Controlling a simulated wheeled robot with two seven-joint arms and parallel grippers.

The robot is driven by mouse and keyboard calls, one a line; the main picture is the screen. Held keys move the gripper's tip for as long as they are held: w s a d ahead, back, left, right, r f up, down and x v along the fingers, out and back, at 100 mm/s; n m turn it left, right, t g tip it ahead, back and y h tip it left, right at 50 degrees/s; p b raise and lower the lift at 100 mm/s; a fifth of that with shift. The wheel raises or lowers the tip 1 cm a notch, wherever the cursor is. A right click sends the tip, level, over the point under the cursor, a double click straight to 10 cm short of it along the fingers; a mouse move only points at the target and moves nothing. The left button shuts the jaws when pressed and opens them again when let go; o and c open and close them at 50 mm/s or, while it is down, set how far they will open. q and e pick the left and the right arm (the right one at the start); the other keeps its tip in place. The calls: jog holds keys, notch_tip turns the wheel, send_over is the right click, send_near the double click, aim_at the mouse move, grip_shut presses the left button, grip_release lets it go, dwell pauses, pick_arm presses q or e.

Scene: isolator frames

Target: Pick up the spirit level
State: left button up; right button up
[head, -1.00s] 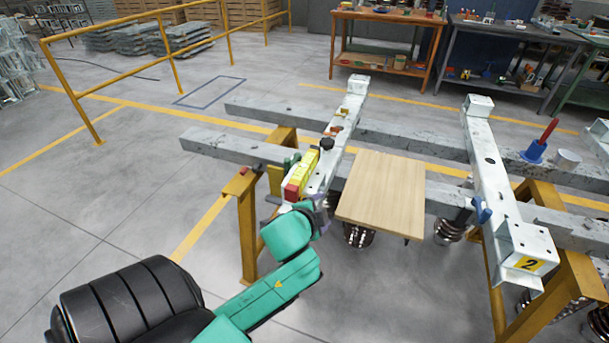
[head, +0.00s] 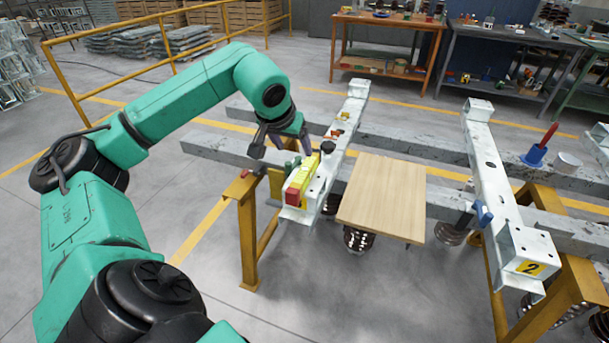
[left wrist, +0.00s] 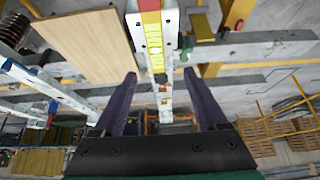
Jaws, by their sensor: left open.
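The spirit level (head: 302,177), a yellow bar with a red end, lies along the top of the left white steel beam (head: 343,127), near its front end. In the left wrist view the yellow level (left wrist: 153,46) shows ahead of the fingers, running along the beam. My left gripper (head: 290,145) is open and empty, just beyond and left of the level in the head view. In the left wrist view its two purple fingers (left wrist: 160,74) stand apart, with the beam between them in the picture. They do not hold the level. My right gripper is not in view.
A dark round knob (head: 327,147) and small orange parts are on the beam beyond the level. A wooden board (head: 383,197) lies right of it. Grey crossbars rest on yellow trestles (head: 247,235). A second white beam (head: 487,165) stands right.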

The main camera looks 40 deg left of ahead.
aim_at(305, 169)
pick_arm(q)
jog(key=p+x, duration=0.1)
jog(key=x, duration=0.3)
jog(key=p+x, duration=0.1)
jog(key=x, duration=0.3)
jog(key=d+p+x, duration=0.1)
jog(key=x, duration=0.4)
jog(key=shift+f, duration=0.2)
jog(key=shift+w+a+f, duration=0.1)
jog(key=shift+a+f, duration=0.05)
jog(key=shift+f, duration=0.1)
jog(key=shift+r, duration=0.1)
grip_shut()
